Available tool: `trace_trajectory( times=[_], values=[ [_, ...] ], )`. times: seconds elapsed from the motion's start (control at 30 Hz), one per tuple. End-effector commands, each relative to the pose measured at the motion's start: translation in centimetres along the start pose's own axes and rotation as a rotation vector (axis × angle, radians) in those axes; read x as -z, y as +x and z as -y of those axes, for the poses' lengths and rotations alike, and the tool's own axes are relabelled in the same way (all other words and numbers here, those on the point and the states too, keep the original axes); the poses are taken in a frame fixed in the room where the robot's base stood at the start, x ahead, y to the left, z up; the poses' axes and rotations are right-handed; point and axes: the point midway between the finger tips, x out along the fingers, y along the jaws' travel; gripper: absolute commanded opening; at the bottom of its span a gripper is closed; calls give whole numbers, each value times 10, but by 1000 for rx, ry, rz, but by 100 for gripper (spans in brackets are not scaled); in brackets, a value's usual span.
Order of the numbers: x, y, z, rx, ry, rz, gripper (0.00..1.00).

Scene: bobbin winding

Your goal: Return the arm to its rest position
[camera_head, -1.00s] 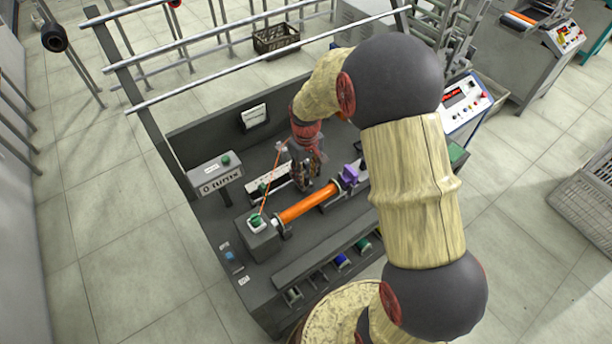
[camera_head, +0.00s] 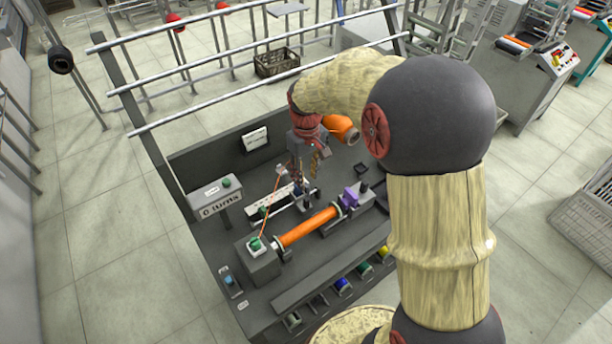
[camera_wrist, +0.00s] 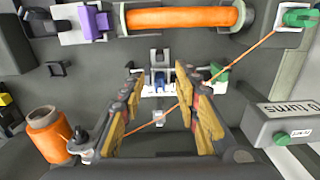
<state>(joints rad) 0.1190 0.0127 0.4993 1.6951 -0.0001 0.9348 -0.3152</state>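My gripper (camera_head: 306,180) hangs from my arm over the back half of the dark winding machine bed (camera_head: 345,262). In the wrist view its two fingers (camera_wrist: 160,110) stand wide apart with nothing held between them. A white and grey thread guide carriage (camera_wrist: 157,80) shows beyond the gap. The orange bobbin (camera_head: 308,226) lies across the machine between its holders, with a purple piece (camera_head: 350,196) at its right end. An orange thread (camera_head: 272,207) runs from the green-topped block (camera_head: 256,246) up toward the guide and crosses below the fingers in the wrist view.
A "0 TURNS" counter (camera_head: 220,205) stands at the left of the machine. An orange spool (camera_wrist: 47,135) stands at lower left in the wrist view. Rails (camera_head: 250,75) run behind the machine. Several coloured spools (camera_head: 342,285) line its front. A grey crate (camera_head: 585,215) is at right.

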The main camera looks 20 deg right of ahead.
Motion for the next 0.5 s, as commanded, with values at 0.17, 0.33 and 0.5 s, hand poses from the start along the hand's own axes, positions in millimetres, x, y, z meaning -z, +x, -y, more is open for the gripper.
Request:
trace_trajectory(
  times=[0.17, 0.33, 0.5],
  values=[
    [0, 0, 0, 0, 0, 0, 32],
    [0, 0, 0, 0, 27, -1, 32],
    [-33, 12, 11, 11, 116, 42, 32]
  ],
)
